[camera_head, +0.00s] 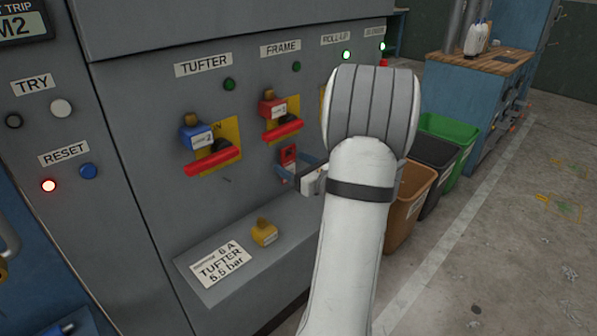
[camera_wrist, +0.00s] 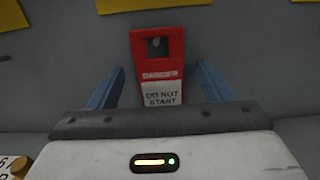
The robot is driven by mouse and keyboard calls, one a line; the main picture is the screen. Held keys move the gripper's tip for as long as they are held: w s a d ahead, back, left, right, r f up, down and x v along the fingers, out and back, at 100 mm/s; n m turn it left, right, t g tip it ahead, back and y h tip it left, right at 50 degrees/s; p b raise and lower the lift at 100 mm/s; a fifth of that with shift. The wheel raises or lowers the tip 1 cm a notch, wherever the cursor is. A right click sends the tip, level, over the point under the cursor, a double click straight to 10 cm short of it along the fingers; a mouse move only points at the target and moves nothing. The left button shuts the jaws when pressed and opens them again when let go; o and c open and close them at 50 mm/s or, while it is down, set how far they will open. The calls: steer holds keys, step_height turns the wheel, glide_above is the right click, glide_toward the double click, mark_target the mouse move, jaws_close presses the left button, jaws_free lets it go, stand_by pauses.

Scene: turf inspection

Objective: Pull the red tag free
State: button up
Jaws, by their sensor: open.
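The red tag (camera_wrist: 156,68) hangs upright against the grey panel in the wrist view. It has a white lower part reading "DO NOT START" and a hole near its top. In the head view the tag (camera_head: 287,156) shows below the FRAME switch. My gripper (camera_wrist: 158,78) is open, with one blue finger on each side of the tag. It also shows in the head view (camera_head: 296,168). A gap shows between each finger and the tag in the wrist view. The tag's bottom edge is hidden or close to my gripper body.
A blue padlock (camera_head: 197,137) and a red padlock (camera_head: 271,107) sit at red-handled switches on yellow plates. A yellow padlock (camera_head: 264,232) rests on the ledge (camera_head: 215,270) below. Brown (camera_head: 408,205), black and green bins stand right of my arm. Open floor lies further right.

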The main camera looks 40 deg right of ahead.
steer(key=shift+c, duration=0.2)
steer(key=c, duration=1.1)
